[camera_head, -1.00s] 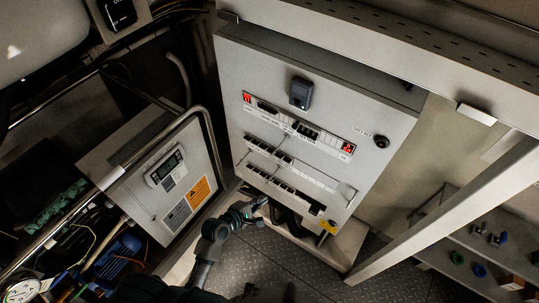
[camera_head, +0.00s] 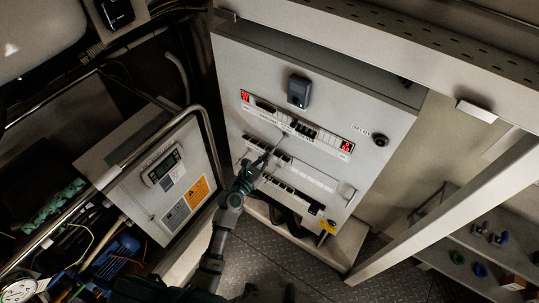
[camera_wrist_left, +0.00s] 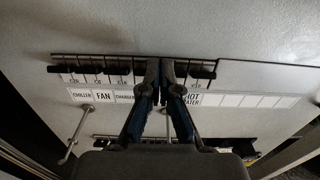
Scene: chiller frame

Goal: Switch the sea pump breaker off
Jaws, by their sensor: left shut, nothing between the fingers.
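The breaker panel (camera_head: 310,110) is a pale grey cabinet front with two rows of breakers. My left gripper (camera_head: 268,153) is shut and empty, its tips at the upper breaker row (camera_head: 247,139). In the left wrist view my left gripper (camera_wrist_left: 166,66) has both fingertips together against the breaker row (camera_wrist_left: 95,69). Labels there read CHILLER (camera_wrist_left: 78,95), FAN (camera_wrist_left: 103,96), CHARGER (camera_wrist_left: 124,97) and HOT WATER (camera_wrist_left: 191,99). The fingers cover the label between CHARGER and HOT WATER. No sea pump label is readable. My right gripper is not in view.
A metal handle (camera_wrist_left: 75,135) sticks out below the labels. The lower breaker row (camera_head: 275,187) lies beneath. A grey control box (camera_head: 165,180) and a bent rail (camera_head: 207,130) stand to the left. Open chequered floor (camera_head: 290,262) lies in front.

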